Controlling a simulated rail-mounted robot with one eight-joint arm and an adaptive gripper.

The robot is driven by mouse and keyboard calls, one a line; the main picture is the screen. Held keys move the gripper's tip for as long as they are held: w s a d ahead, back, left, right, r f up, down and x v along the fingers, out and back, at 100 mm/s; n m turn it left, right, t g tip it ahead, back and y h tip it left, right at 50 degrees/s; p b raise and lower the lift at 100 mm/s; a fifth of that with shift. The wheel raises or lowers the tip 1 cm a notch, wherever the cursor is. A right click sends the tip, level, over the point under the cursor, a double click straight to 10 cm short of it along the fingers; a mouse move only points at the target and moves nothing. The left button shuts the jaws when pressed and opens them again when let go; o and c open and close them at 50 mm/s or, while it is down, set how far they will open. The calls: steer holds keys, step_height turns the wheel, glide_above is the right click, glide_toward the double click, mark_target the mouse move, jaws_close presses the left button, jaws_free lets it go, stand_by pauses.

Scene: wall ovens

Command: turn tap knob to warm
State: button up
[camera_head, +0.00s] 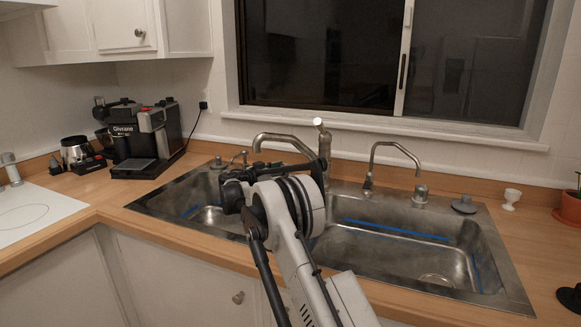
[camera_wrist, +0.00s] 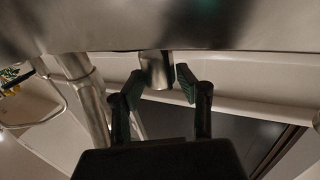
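In the wrist view a short metal cylinder, which looks like the tap knob (camera_wrist: 157,70), stands between the two fingers of my gripper (camera_wrist: 159,85). The fingers are apart, one on each side of it, with narrow gaps; contact cannot be told. The wrist view looks inverted, with the sink's metal at the top. A thick metal tap (camera_wrist: 88,100) rises to the left there. In the head view my gripper (camera_head: 240,188) is over the back left of the sink, left of the main tap (camera_head: 324,150). My arm hides part of that area, and I cannot pick out the held-around knob there.
The double metal sink (camera_head: 500,265) fills the counter. A second thin tap (camera_head: 370,165) and a short metal cylinder (camera_head: 421,193) stand to the right. A coffee machine (camera_head: 150,140) is at the left, a white cup (camera_head: 511,198) at the right. The window (camera_head: 320,60) is behind.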

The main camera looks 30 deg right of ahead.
steer(key=shift+x, duration=2.3)
jaws_close()
